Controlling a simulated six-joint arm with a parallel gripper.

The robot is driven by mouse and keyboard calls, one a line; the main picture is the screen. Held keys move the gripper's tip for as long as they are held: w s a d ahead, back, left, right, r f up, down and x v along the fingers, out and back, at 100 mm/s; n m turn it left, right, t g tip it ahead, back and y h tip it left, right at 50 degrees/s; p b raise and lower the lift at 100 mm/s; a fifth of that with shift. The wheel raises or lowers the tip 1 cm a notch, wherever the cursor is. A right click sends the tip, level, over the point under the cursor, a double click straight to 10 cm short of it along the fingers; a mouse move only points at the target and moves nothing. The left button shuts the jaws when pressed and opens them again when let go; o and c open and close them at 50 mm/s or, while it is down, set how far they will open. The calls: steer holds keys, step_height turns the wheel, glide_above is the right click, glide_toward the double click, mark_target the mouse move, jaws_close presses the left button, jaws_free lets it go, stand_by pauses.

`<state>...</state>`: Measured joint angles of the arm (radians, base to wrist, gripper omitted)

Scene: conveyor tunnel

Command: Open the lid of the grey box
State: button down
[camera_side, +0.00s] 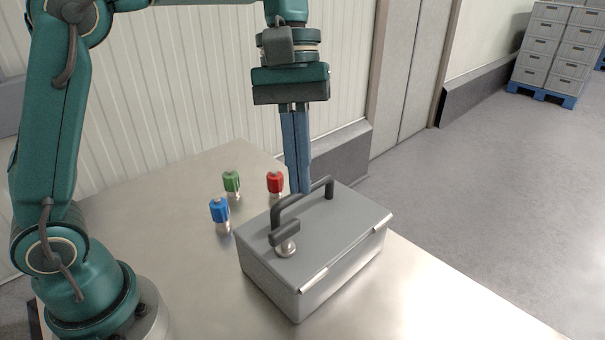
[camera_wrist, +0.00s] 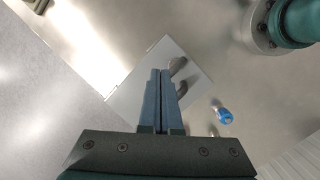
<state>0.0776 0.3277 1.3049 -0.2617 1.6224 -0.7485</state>
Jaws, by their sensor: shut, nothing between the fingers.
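The grey box (camera_side: 322,262) stands on the metal table with its lid (camera_side: 345,222) closed. A dark arched handle (camera_side: 302,197) rises from the lid, and a dark lever on a round metal knob (camera_side: 285,247) sits near the lid's left front corner. My gripper (camera_side: 299,190) is shut and empty, pointing down at the far side of the box, behind the handle in the side view. Whether it touches the lid cannot be told. In the wrist view the shut fingers (camera_wrist: 160,75) cover part of the lid (camera_wrist: 140,85).
A blue-capped piece (camera_side: 220,211), a green-capped piece (camera_side: 232,182) and a red-capped piece (camera_side: 275,182) stand on the table (camera_side: 180,215) left of and behind the box. The table's right edge is close to the box. A ribbed wall (camera_side: 180,90) stands behind.

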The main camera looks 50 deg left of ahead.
steer(key=w+a+n+h, duration=0.3)
steer(key=w+a+n, duration=0.2)
steer(key=a+n, duration=0.15)
steer(key=n+t+h, duration=0.2)
steer(key=n, duration=0.2)
glide_toward(300, 202)
step_height(300, 202, up, 5)
steer(key=shift+x, duration=5.05)
steer(key=shift+a+y, duration=0.2)
steer(key=shift+y, duration=0.1)
steer(key=shift+d+r+y, duration=0.15)
steer(key=shift+r+y, duration=0.15)
